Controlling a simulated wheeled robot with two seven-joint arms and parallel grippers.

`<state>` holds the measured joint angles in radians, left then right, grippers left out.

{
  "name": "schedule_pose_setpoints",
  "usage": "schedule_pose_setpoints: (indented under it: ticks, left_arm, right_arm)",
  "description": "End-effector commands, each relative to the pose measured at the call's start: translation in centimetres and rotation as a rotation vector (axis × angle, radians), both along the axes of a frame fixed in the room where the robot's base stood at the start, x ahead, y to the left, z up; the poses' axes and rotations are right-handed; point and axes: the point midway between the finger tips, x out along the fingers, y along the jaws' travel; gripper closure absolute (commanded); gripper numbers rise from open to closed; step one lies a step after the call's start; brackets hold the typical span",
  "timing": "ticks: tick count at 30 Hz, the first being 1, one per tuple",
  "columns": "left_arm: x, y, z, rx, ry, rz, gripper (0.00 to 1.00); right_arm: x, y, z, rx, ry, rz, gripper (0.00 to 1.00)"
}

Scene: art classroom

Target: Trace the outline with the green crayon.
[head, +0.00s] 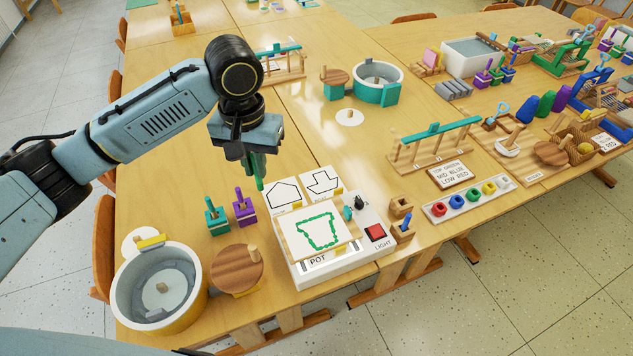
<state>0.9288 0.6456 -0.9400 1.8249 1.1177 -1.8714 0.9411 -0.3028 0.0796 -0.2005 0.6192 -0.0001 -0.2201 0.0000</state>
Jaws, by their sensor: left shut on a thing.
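My left gripper (252,156) is shut on the green crayon (260,182), which points down with its lower end free in the air. It is up and left of the lit white box (335,270) labelled POT and LIGHT. On the box lies a white sheet (318,244) with a pot-shaped outline (304,239), marked by a thick, wobbly green line along its sides, top and bottom. The crayon appears apart from this sheet. My right gripper is not in view.
A black knob (360,203) and red button (375,231) are on the box.

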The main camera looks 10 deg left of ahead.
Motion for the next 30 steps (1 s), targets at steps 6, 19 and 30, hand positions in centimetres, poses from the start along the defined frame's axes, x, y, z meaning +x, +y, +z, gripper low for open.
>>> schedule_pose_setpoints:
  ticks: [6, 19, 30]
  left_arm:
    - [2.9, -3.0, -1.5, -0.004, 0.012, -0.046, 1.0]
    - [2.4, -6.1, -7.8, -0.002, 0.004, -0.175, 1.0]
    - [2.3, -6.2, -10.5, 0.0, 0.0, -0.186, 1.0]
  right_arm:
    - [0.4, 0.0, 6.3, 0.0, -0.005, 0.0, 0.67]
    - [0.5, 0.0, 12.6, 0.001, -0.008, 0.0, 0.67]
    - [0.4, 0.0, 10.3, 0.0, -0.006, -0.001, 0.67]
